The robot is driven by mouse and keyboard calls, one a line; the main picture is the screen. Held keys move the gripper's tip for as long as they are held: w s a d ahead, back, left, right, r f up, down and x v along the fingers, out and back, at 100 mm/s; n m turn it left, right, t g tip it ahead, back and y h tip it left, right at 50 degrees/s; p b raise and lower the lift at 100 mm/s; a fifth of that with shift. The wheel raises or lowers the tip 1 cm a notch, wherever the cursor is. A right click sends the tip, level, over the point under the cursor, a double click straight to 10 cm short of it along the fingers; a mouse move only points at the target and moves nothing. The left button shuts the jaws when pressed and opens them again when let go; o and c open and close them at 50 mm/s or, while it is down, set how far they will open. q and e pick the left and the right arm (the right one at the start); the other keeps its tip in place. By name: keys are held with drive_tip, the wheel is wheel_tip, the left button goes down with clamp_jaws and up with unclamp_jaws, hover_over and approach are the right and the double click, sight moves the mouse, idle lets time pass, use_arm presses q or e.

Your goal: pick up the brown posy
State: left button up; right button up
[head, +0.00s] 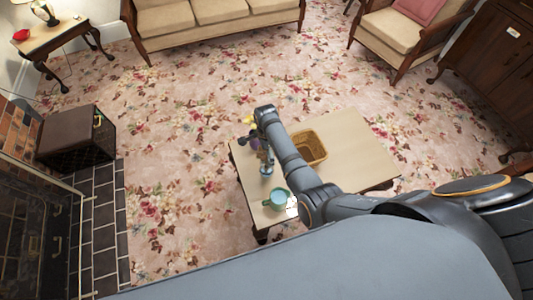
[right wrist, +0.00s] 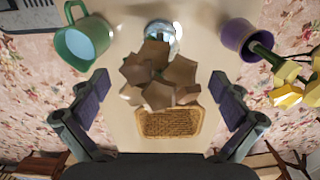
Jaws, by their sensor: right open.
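The brown posy (right wrist: 158,74) is a bunch of brown, angular blooms. In the right wrist view it stands in a pale bluish vase (right wrist: 162,30), and it lies between the spread fingers of my right gripper (right wrist: 160,92), with a gap on both sides. In the head view my right gripper (head: 262,138) hangs over the left part of the low table (head: 350,128), and the arm mostly hides the posy. The vase shows just below the gripper (head: 267,170). My left gripper is not in view.
A purple pot (right wrist: 237,34) with yellow flowers (right wrist: 288,88) stands beside the vase. A green mug (head: 278,199) is near the table's front corner. A wicker basket (head: 311,147) stands right of the gripper, partly behind my arm. The table's right part is clear.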

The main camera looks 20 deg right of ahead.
drive_tip(key=c, duration=1.1)
drive_tip(key=shift+r, duration=0.1)
